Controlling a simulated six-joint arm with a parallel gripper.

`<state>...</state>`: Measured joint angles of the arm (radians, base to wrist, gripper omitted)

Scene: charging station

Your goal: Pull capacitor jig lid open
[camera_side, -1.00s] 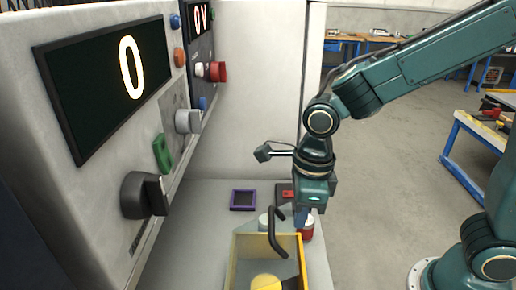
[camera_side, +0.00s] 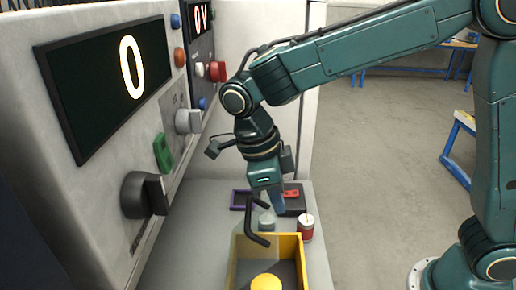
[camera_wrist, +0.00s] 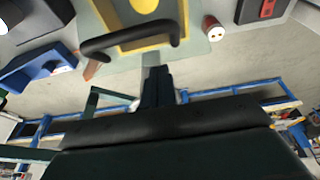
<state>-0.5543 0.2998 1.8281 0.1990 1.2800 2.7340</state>
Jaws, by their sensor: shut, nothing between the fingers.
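The jig shows as a yellow open-topped box (camera_side: 301,258) at the bottom of the side view, with a round yellow piece (camera_side: 266,284) inside. A black bent handle (camera_side: 256,225) rises at the box's far rim. In the wrist view the handle (camera_wrist: 128,38) crosses the yellow box (camera_wrist: 112,14). I cannot tell how the lid sits or where the handle joins it. My gripper (camera_side: 279,207) is shut and empty, pointing down just beyond and right of the handle in the side view. Its fingers (camera_wrist: 157,84) also show below the handle in the wrist view.
The panel with knobs (camera_side: 145,195) walls the left side.

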